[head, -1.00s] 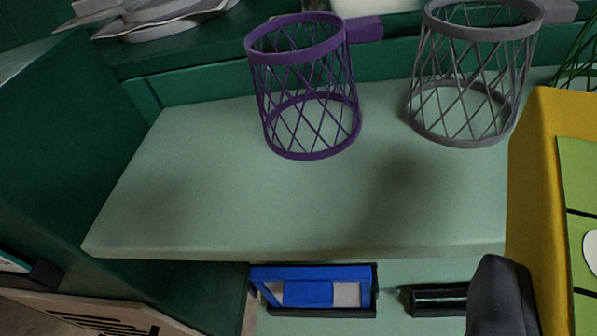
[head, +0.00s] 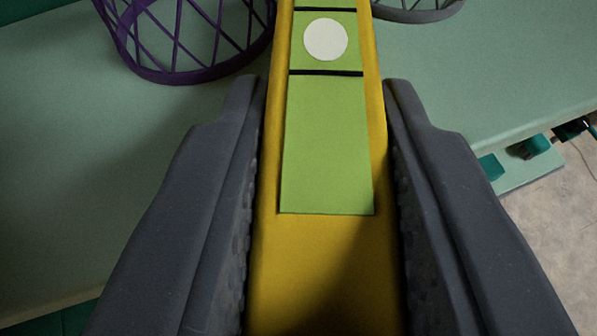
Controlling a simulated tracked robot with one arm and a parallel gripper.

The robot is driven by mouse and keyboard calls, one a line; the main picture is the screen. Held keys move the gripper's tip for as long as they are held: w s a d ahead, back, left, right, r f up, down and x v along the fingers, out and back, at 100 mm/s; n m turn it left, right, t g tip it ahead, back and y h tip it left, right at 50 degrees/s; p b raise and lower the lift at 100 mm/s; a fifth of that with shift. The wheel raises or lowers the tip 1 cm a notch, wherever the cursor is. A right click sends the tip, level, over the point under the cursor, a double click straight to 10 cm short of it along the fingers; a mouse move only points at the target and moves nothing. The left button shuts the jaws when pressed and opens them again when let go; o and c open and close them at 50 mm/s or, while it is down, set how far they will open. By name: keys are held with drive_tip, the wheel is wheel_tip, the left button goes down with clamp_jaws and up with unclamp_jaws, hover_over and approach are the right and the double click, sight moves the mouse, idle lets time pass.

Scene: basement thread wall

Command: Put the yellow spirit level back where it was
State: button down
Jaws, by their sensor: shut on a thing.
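The yellow spirit level (head: 325,240) runs up the middle of the head view, with a green panel, black lines and a white disc on its face. My gripper (head: 322,100) is shut on it, one dark finger along each side. The far end of the level goes out of the top of the picture. It is over the pale green shelf (head: 70,170); I cannot tell whether it touches the shelf.
A purple mesh basket (head: 185,35) stands on the shelf to the left of the level. A grey basket (head: 425,10) shows partly at the top right. Beyond the shelf's right edge are small green and dark parts (head: 530,145) and a pale floor (head: 560,220).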

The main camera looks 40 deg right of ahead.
drive_tip(key=shift+f, duration=0.65)
drive_tip(key=shift+r, duration=0.1)
drive_tip(key=c, duration=1.2)
unclamp_jaws()
drive_tip(key=p+v, duration=0.2)
drive_tip(key=v, duration=1)
